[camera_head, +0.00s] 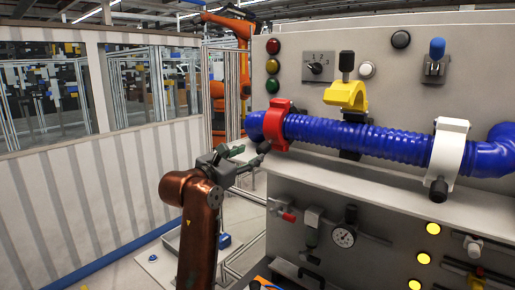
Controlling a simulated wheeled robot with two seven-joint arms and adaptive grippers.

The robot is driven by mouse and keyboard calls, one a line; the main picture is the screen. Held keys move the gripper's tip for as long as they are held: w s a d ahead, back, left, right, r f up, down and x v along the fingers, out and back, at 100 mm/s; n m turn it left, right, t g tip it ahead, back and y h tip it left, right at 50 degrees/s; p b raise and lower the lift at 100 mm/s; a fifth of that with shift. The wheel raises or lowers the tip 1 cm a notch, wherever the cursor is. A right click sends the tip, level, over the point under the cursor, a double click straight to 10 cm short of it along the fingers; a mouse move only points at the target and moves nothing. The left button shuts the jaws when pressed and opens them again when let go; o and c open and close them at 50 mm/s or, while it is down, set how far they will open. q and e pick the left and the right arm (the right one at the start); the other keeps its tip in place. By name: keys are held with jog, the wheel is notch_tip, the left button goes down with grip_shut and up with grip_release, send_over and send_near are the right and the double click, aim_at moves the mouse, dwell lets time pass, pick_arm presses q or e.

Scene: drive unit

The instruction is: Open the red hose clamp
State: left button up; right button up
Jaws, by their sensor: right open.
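The red hose clamp (279,128) sits around the left part of the ribbed blue hose (345,136) and looks shut. My right gripper (250,153) is open and empty, just left of and slightly below the red clamp. Its fingers point up towards the panel's left edge, and one fingertip appears close to the clamp's lower left; I cannot tell whether they touch. My left gripper is not in view.
A yellow clamp (347,94) stands raised above the hose; a white clamp (449,155) wraps it at the right. Below is a ledge (370,183) with a gauge (343,236) and valves under it. A selector knob (317,68) and lamps are above. Open floor lies left.

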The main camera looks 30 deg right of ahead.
aim_at(259, 151)
jog(key=d, duration=0.3)
jog(key=shift+w+d+r+p, duration=0.1)
jog(key=shift+d+r+p, duration=0.15)
jog(key=shift+p, duration=0.1)
jog(key=x, duration=0.2)
jog(key=shift+w+d+f, duration=0.15)
jog(key=shift+w+d, duration=0.1)
jog(key=shift+w+d+p, duration=0.2)
jog(key=shift+p, duration=0.1)
jog(key=shift+s+d, duration=0.1)
jog(key=c, duration=0.8)
grip_shut()
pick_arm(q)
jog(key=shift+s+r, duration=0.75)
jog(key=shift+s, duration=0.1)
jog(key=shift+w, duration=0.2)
